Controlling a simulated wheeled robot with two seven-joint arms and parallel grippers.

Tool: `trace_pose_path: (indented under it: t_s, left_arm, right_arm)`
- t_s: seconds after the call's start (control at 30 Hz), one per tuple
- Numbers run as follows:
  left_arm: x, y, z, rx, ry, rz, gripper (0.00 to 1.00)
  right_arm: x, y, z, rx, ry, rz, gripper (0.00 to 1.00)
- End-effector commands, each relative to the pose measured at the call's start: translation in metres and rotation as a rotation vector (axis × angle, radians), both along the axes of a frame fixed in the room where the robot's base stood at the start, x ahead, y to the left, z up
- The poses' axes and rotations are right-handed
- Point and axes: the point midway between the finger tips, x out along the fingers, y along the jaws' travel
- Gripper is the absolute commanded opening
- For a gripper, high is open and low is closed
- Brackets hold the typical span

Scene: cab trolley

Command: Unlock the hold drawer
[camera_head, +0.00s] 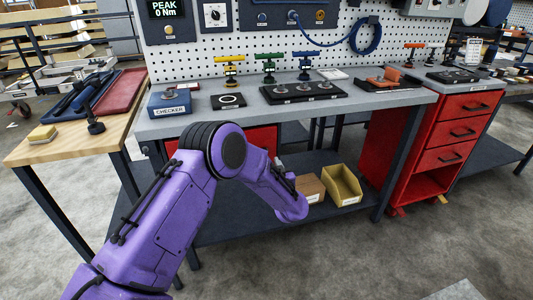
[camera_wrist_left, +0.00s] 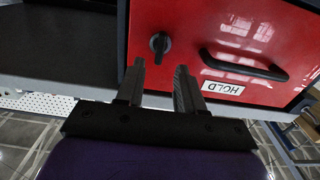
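The red hold drawer (camera_wrist_left: 190,25) fills much of the left wrist view, its HOLD label (camera_wrist_left: 223,88) upside down. It has a small black lock knob (camera_wrist_left: 160,44) and a black bar handle (camera_wrist_left: 245,65) to the right. My left gripper (camera_wrist_left: 160,67) is open and empty, its two fingertips pointing at the drawer front, just below the knob in the picture. I cannot tell whether they touch it. In the head view the drawer front (camera_head: 264,138) shows under the bench, partly hidden by my purple left arm, and the left gripper is hidden. My right gripper is not in view.
The grey workbench (camera_head: 390,98) holds a blue checker box (camera_head: 170,103) and several coloured T-handle tools. A wooden side table (camera_head: 50,150) stands left, and a red drawer cabinet (camera_head: 455,130) right. A yellow bin (camera_head: 343,185) and cardboard box (camera_head: 310,188) stand on the lower shelf.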

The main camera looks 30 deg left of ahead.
Motion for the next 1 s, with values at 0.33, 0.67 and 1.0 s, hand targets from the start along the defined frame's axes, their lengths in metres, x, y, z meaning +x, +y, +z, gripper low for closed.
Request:
trace_pose_path:
  t_s: [0.33, 0.67, 1.0]
  left_arm:
    - [0.037, 0.043, -0.001, 0.0, 0.001, -0.002, 0.37]
    - [0.038, 0.045, -0.001, 0.001, 0.002, -0.004, 0.21]
    - [0.038, 0.045, -0.001, -0.005, -0.004, -0.004, 0.0]
  right_arm:
    - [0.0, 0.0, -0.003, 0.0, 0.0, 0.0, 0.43]
    - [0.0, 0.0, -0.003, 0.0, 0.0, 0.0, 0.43]
    - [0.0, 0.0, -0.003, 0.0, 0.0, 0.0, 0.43]
